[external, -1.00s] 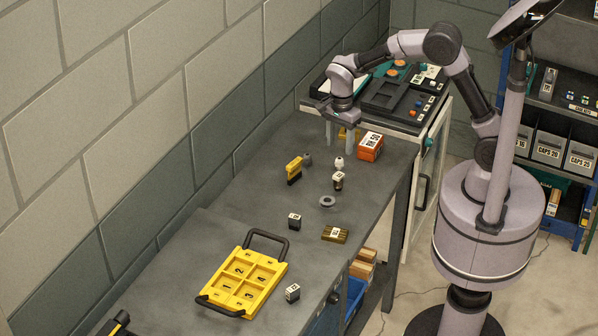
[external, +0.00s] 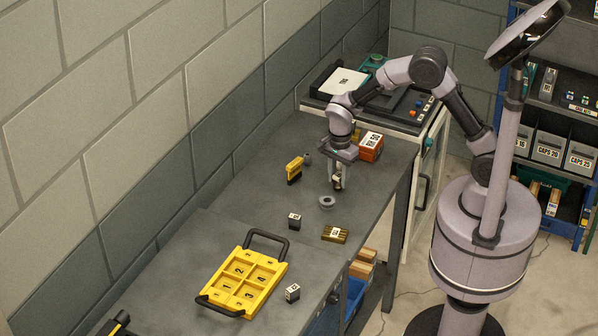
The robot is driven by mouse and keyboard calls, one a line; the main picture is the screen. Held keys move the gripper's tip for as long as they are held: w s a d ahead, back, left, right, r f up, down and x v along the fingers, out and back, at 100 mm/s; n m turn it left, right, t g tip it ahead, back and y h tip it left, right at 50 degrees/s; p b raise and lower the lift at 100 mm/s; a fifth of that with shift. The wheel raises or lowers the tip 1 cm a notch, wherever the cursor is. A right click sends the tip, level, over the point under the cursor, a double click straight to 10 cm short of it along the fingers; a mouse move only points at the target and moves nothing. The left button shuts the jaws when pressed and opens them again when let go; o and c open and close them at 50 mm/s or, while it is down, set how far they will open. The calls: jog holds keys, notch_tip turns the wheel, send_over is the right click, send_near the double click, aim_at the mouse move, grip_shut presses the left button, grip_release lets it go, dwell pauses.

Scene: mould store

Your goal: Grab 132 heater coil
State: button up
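My gripper (external: 339,180) points down at a small dark and copper-coloured upright part (external: 337,184) on the grey bench. This part showed a white label on top earlier; the number is too small to read, so I cannot tell whether it is the 132 heater coil. The fingers are at the part and overlap it in this view. I cannot tell whether they touch it or how far apart they are. A small white-topped part that stood just behind it is now hidden by my gripper.
A grey ring (external: 327,202), a black labelled block (external: 294,221) and a brass labelled block (external: 335,234) lie nearer. A yellow-black part (external: 294,170) stands left, an orange box (external: 371,147) behind right. A yellow numbered tray (external: 243,281) lies in front.

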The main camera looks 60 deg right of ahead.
grip_shut()
jog(key=shift+r, duration=0.1)
